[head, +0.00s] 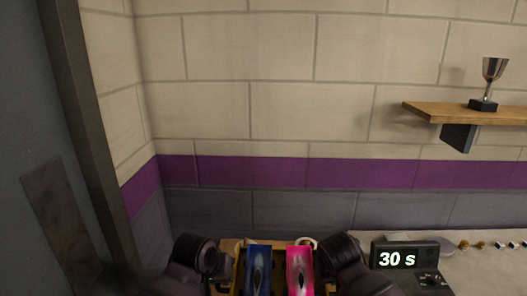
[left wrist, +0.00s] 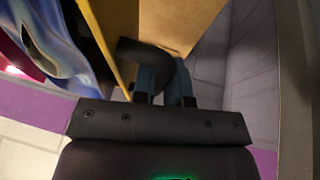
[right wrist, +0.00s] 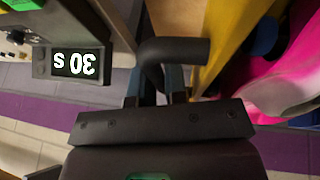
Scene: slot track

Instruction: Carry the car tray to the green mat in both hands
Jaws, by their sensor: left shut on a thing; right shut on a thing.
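The car tray (head: 239,272) is yellow and shows at the bottom edge of the head view, cut off below. A blue car (head: 258,270) and a pink car (head: 300,270) sit side by side in it. My left gripper (left wrist: 165,92) is shut on a dark curved handle (left wrist: 140,48) at the tray's yellow side wall (left wrist: 119,28). My right gripper (right wrist: 167,92) is shut on the matching dark handle (right wrist: 178,48) on the other side. In the head view my grippers flank the tray and their fingertips are hidden. I cannot make out the green mat.
A black timer box (head: 405,256) reading "30 s" stands on a pale surface (head: 470,240) to the right, with small objects along its back. A wooden shelf (head: 430,110) with a trophy cup (head: 494,70) is on the wall. A dark upright post (head: 90,120) stands at left.

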